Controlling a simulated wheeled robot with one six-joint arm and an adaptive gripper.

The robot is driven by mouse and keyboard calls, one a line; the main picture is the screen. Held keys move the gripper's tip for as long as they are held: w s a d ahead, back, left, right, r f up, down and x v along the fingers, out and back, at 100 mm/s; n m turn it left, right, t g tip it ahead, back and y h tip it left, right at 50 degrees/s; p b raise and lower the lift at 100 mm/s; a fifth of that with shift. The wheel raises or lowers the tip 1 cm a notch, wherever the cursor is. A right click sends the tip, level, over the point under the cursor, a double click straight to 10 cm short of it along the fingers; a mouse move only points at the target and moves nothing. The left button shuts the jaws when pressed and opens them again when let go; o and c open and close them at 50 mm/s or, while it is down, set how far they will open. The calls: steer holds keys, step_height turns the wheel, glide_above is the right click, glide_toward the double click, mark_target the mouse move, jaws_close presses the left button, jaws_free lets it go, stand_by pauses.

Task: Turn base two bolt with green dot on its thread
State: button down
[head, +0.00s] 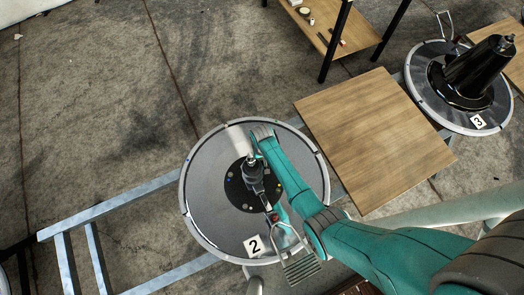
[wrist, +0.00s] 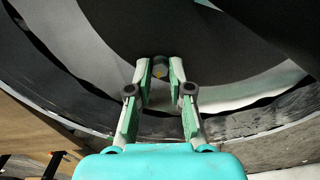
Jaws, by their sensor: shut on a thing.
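Base two (head: 205,205) is a large round grey disc with a "2" label (head: 254,246) near its front edge. A black hub (head: 236,192) with small coloured dots sits at its middle, below a metal post (head: 252,172). In the wrist view my gripper (wrist: 161,72) is shut on a small grey bolt (wrist: 159,65). A yellowish dot shows at the bolt; I cannot make out a green one. The fingertips are on either side of the bolt. In the head view my teal arm reaches over the disc, and the gripper's grip is not clear there.
A metal footrest (head: 301,268) juts out at the front of base two. A wooden table (head: 375,135) stands to its right, with base three (head: 425,85) and its black column beyond. Metal rails (head: 110,205) run left. Open concrete floor lies at upper left.

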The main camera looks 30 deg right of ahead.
stand_by(0.3)
steer(key=c, duration=1.1)
jaws_free()
steer(key=shift+o, duration=0.2)
steer(key=shift+r, duration=0.1)
step_height(320, 180, up, 12)
